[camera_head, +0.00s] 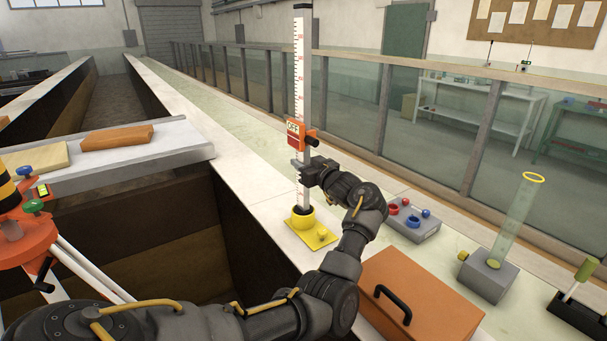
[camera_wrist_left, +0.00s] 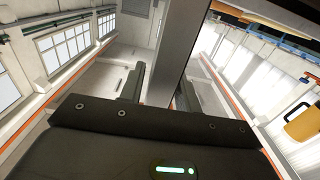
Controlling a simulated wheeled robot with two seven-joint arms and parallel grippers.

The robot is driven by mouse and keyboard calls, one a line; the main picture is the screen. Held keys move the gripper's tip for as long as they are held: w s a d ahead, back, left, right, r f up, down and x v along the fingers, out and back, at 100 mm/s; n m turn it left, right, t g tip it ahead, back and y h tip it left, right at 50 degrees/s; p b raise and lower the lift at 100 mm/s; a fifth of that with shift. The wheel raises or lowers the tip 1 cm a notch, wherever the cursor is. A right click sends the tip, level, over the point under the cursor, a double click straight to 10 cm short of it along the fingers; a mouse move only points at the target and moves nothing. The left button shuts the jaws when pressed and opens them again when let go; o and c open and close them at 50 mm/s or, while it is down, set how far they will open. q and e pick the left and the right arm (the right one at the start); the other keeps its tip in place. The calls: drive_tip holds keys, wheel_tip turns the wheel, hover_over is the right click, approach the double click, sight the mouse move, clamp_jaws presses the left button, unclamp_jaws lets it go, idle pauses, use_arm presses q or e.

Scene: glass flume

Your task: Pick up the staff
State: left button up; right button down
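The staff (camera_head: 302,70) is a tall white graduated strip with red marks on a grey bar. It stands upright in a yellow socket base (camera_head: 313,236) on the flume's pale ledge. An orange slider marked OFF (camera_head: 300,133) sits on it. My left gripper (camera_head: 304,172) is at the staff just below the slider. In the left wrist view the grey bar of the staff (camera_wrist_left: 184,40) passes between the two fingers of my left gripper (camera_wrist_left: 160,90). The fingers are close to its sides, but I cannot tell whether they press on it. My right gripper is out of view.
An orange box with a black handle (camera_head: 420,302), a grey block with red and blue pieces (camera_head: 411,222) and a clear tube on a grey base (camera_head: 489,277) stand on the right. A glass wall (camera_head: 430,110) runs behind. An open channel (camera_head: 175,235) lies left.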

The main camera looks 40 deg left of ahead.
use_arm(q)
clamp_jaws()
idle(1.0)
